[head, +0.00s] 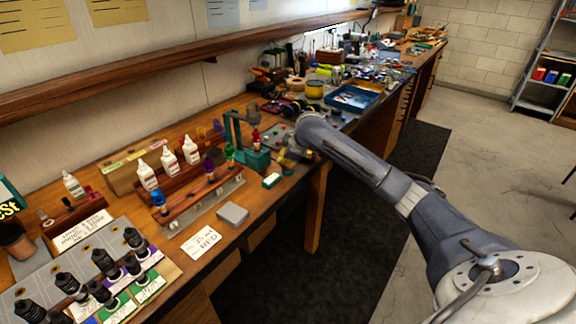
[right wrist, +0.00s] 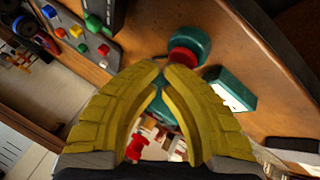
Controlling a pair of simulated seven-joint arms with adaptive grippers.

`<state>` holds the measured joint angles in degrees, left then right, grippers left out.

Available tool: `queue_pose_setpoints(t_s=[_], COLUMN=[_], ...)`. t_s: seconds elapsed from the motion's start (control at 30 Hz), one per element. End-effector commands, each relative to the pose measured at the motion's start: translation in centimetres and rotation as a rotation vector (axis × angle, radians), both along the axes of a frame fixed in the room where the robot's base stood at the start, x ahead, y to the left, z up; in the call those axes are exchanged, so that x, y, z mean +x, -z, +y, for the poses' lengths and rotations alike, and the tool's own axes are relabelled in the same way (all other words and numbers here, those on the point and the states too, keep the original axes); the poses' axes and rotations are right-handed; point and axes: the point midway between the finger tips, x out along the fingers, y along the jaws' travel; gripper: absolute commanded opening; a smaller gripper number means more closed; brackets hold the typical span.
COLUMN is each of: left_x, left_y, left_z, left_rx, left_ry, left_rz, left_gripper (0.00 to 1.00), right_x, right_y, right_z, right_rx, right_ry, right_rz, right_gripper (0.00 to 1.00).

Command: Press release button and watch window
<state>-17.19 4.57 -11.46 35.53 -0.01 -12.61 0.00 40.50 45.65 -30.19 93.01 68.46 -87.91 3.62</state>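My right arm reaches from the lower right to the workbench, and its gripper (head: 290,152) is beside a teal-green press-like device (head: 236,130). In the right wrist view its yellow fingers (right wrist: 165,68) come together at the tips, nothing clearly held between them. A round red knob or button (right wrist: 183,56) on a teal body (right wrist: 192,40) lies just beyond the tips; contact cannot be told. A small teal block with a pale face (right wrist: 232,90) lies to the right, also in the head view (head: 271,180). I cannot tell which part is the release button or window. My left gripper is not in view.
A panel with several coloured buttons (right wrist: 90,38) is at the upper left of the wrist view. White bottles (head: 168,163) stand in a rack left of the device. A grey block (head: 232,215) and dark shock absorbers (head: 105,262) lie nearer. A blue tray (head: 354,98) is behind.

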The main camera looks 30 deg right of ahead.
Motion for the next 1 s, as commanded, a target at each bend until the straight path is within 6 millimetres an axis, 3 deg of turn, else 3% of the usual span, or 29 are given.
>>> queue_pose_setpoints(t_s=[0.53, 1.0], left_x=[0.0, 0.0], left_y=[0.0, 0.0], left_z=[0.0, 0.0], left_rx=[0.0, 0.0], left_ry=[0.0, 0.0], left_rz=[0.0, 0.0], left_gripper=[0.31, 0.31], right_x=[0.0, 0.0], right_y=[0.1, -1.8], right_z=[0.0, 0.0], right_rx=[0.0, -0.001], right_ry=[0.0, 0.0], right_rz=[0.001, 0.001], right_gripper=[0.0, 0.0])
